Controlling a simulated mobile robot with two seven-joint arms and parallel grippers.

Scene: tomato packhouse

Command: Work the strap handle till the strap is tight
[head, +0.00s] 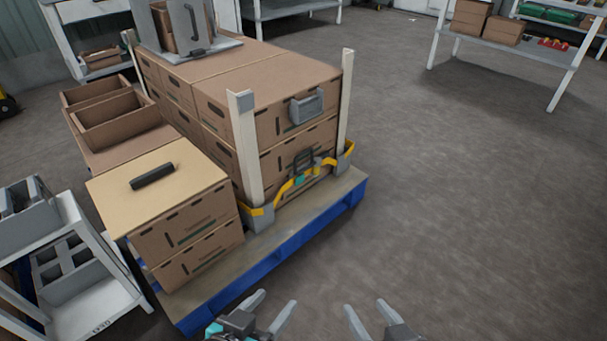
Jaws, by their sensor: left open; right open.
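A yellow strap (284,189) runs low across the near end of a carton stack (290,135), between the two white corner posts. It bends unevenly and does not lie straight. Its buckle has a dark handle (303,158) that stands up in front of the cartons, with a small teal part (299,180) beside it. My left gripper (267,308) and my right gripper (370,312) are at the bottom edge, both open and empty. Both are apart from the strap, nearer to me than the pallet. How tight the strap is around the far sides is hidden.
The stack stands on a blue pallet (270,262) with white corner posts (245,150). A lower carton pile with a tan lid (200,185) stands left of it. A grey rack (80,275) is at the lower left.

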